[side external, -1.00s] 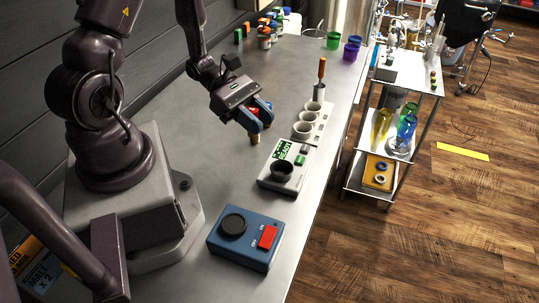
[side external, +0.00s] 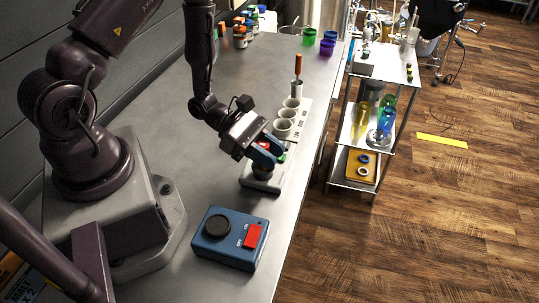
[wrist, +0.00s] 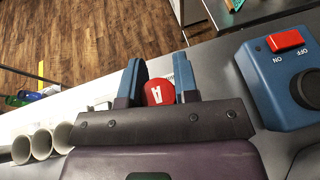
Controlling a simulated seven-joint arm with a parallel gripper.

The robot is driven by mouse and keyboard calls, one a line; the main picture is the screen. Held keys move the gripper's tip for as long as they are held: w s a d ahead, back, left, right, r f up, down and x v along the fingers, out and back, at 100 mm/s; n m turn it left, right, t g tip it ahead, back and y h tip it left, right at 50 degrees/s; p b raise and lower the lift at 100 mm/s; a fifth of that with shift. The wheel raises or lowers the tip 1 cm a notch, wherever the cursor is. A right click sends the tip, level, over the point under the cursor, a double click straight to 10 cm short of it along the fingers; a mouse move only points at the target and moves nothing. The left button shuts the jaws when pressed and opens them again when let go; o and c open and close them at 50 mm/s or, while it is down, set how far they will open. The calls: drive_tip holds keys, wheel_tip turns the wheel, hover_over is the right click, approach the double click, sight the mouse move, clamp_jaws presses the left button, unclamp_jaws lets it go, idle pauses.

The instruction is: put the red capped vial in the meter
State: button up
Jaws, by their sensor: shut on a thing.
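The red capped vial (wrist: 158,92) is between the two blue fingers of my gripper (wrist: 160,88) in the wrist view; its cap is marked with a letter A. In the side external view my gripper (side external: 267,153) is shut on the vial, with a bit of its red cap (side external: 263,146) showing between the fingers. The meter (side external: 258,184) is a pale box with a dark round well. My gripper is right over it and hides its screen. The vial's lower end is hidden, so I cannot tell whether it is inside the well or above it.
A blue box with a black knob and red switch (side external: 230,239) stands in front of the meter. A rack with pale cups (side external: 283,129) and an orange-handled tool (side external: 297,68) stands behind it. The bench's right edge is close by. Bare bench lies to the left.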

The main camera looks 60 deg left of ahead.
drive_tip(key=shift+f, duration=0.5)
drive_tip(key=shift+f, duration=0.3)
drive_tip(key=o, duration=0.9)
